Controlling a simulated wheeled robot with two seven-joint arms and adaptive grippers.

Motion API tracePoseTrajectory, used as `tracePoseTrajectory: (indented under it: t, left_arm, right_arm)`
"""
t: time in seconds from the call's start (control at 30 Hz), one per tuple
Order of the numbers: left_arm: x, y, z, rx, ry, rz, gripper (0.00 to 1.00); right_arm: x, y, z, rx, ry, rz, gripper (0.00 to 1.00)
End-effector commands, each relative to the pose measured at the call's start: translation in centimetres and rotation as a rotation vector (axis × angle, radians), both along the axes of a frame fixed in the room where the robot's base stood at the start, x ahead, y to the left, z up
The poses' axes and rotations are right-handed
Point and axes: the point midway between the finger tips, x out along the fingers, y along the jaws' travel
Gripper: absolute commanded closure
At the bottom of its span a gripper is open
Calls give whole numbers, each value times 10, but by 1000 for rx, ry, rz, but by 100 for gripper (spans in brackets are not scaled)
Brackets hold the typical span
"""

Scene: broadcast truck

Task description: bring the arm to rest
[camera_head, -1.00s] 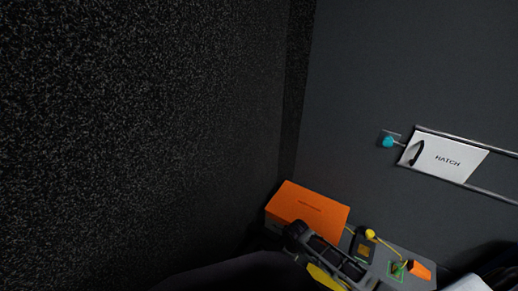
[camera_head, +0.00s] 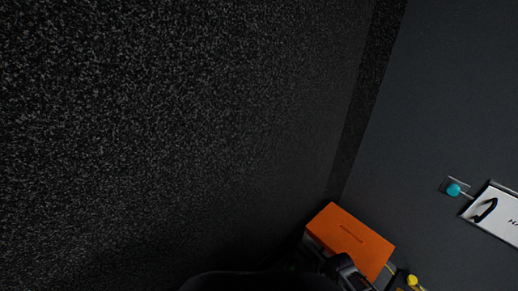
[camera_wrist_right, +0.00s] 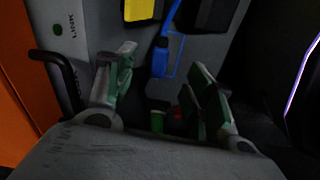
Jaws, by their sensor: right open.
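My right gripper (camera_wrist_right: 165,88) is open in the right wrist view, its two pale green-padded fingers apart, with nothing held between them. Beyond the fingers are a small green thing (camera_wrist_right: 157,121) and a dim red one. A dark gripper on the arm from the left, which I take as my left gripper (camera_head: 345,272), shows at the bottom edge of the head view, in front of the orange box (camera_head: 350,238). It is cut off, so its jaws cannot be read. My right gripper cannot be made out in the head view.
A white hatch panel (camera_head: 502,215) with a black handle and a teal knob (camera_head: 454,190) are on the grey wall at right. A yellow knob (camera_head: 412,281) is below.

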Motion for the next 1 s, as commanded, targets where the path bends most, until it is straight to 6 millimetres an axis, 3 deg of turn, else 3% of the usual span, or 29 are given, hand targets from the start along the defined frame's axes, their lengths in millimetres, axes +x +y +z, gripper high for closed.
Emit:
tracePoseTrajectory:
  t: [1.0]
  left_arm:
    - [-23, 16, -21, 50, 60, 15, 100]
  right_arm:
    - [-42, -15, 20, -7, -30, -122, 47]
